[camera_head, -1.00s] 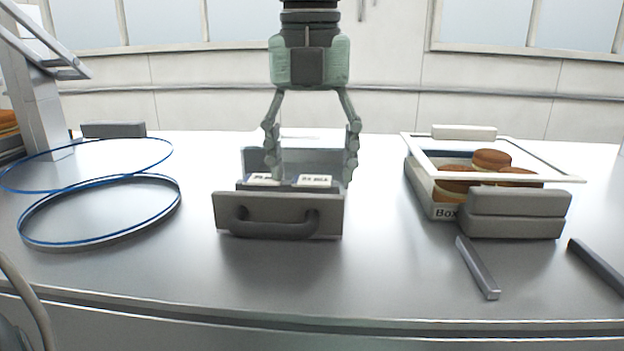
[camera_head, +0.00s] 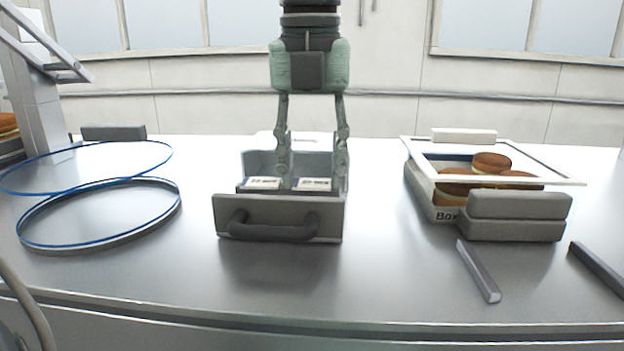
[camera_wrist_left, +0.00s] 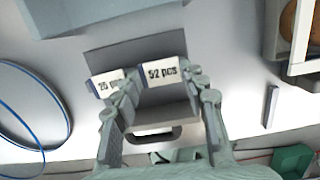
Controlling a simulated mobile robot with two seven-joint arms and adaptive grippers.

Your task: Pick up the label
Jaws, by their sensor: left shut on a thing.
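Two white labels with dark print stand side by side in a grey drawer-like box (camera_head: 225,215) with a front handle. The right label (camera_head: 312,184) reads "52 pcs" in the left wrist view (camera_wrist_left: 162,73). The left label (camera_head: 261,183) reads about "25 pcs" and is partly covered by a finger in the left wrist view (camera_wrist_left: 104,83). My left gripper (camera_head: 312,172) points down into the box and is shut on the right label, one finger at each side edge. The label still sits low in the box. My right gripper is not in view.
Blue-rimmed hoops (camera_head: 100,243) are at the left. At the right, a box (camera_head: 421,190) marked "Box" holds several brown rounds under a white frame (camera_head: 560,180). Grey bars (camera_head: 478,270) lie in front of it.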

